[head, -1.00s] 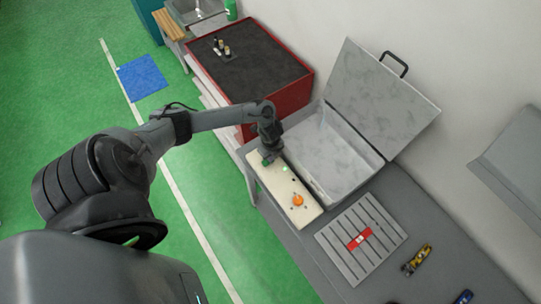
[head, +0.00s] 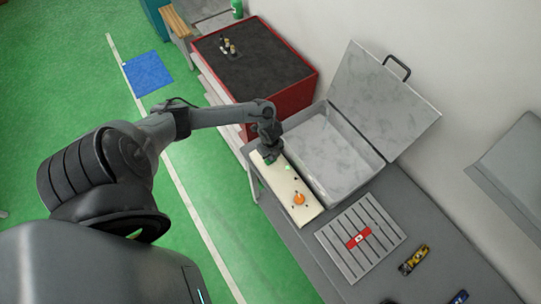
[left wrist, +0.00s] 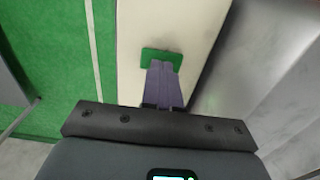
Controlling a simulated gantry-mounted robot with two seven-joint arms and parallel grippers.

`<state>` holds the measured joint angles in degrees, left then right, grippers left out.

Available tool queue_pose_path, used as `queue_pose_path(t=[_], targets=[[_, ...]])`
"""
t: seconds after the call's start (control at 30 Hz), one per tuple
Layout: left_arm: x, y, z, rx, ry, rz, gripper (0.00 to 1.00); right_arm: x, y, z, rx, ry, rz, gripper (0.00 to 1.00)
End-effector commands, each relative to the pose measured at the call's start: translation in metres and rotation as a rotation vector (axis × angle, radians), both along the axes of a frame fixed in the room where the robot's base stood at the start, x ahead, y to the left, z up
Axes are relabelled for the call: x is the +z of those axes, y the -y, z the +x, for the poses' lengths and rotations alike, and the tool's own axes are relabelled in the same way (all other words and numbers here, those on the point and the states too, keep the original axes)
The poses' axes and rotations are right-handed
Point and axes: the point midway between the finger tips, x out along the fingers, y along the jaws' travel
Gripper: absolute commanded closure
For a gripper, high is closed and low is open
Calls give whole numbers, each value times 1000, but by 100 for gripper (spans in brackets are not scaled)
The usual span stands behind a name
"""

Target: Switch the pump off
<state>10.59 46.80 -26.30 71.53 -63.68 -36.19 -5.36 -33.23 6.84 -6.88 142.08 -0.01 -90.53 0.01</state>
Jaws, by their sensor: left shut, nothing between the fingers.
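The cream control panel (head: 284,183) runs along the front of the open grey tank (head: 335,160). It carries an orange knob (head: 299,198), a small lit green lamp (head: 288,167) and some small dark dots. At its far end is a green plate (left wrist: 172,56), mostly hidden by my gripper in the head view. My left gripper (left wrist: 163,66) is shut and empty, with its fingertips over the green plate's near edge. Whether they touch it I cannot tell. In the head view the left gripper (head: 269,158) points down at the panel's far end. My right gripper is not in view.
The tank's lid (head: 385,95) stands open at the back. Yellow (head: 414,259) and blue items lie farther right. A red cabinet (head: 295,100) with a dark top stands beyond the tank.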

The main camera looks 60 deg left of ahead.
Motion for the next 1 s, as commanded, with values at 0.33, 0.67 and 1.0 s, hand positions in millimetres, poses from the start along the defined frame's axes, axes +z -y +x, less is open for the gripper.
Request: queue_pose_path(t=[0.33, 0.67, 1.0], targets=[[53, -2, 0, -2, 3, 2, 100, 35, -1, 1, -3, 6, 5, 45], [111, -2, 0, 1, 3, 2, 100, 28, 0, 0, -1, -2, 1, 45], [131, -1, -1, 2, 0, 1, 100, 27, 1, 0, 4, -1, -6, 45]])
